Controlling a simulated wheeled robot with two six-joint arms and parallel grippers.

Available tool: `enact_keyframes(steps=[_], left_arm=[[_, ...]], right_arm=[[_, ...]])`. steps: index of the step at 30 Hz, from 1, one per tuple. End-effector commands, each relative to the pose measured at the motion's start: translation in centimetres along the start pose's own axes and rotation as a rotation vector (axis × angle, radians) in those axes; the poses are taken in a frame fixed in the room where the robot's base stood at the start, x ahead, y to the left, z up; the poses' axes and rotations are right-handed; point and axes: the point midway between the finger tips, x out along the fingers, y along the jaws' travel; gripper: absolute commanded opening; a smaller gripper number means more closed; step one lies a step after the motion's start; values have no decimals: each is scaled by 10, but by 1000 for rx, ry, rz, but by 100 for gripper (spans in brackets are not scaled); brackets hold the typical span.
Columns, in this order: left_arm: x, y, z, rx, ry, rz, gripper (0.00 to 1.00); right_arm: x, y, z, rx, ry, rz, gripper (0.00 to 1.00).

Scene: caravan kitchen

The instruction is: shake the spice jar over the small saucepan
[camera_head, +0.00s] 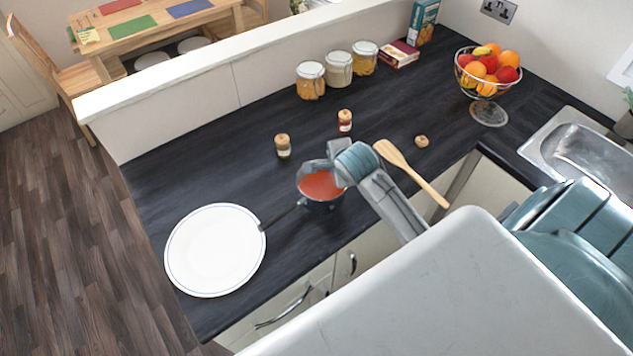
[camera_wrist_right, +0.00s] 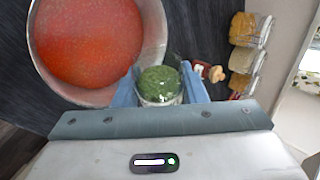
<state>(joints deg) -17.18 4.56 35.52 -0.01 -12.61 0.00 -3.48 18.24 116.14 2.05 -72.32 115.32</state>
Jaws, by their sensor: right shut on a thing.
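My right gripper (camera_head: 325,168) is over the small saucepan (camera_head: 317,203), which holds red sauce and stands on the dark worktop with its handle pointing left. In the right wrist view the gripper (camera_wrist_right: 161,86) is shut on a glass spice jar (camera_wrist_right: 160,84) with green contents. The jar overlaps the edge of the saucepan (camera_wrist_right: 58,91) in that view. No lid shows on the jar. In the head view the jar is mostly hidden by the gripper, so its exact tilt is hard to tell. My left gripper is out of view.
Two corked jars (camera_head: 283,146) (camera_head: 345,121) stand behind the saucepan. A loose cork (camera_head: 421,141) and a wooden spatula (camera_head: 411,172) lie right of it. A white plate (camera_head: 215,250) is at left. Larger jars (camera_head: 338,70), a fruit bowl (camera_head: 489,112) and a sink (camera_head: 580,150) are farther off.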

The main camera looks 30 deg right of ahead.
Motion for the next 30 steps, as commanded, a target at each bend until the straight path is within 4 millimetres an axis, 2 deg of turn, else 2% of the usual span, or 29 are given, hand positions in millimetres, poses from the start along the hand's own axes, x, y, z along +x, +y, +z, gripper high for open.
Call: enact_keyframes(steps=[30], left_arm=[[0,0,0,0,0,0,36]], right_arm=[[-3,-3,0,-68,73,-28,15]])
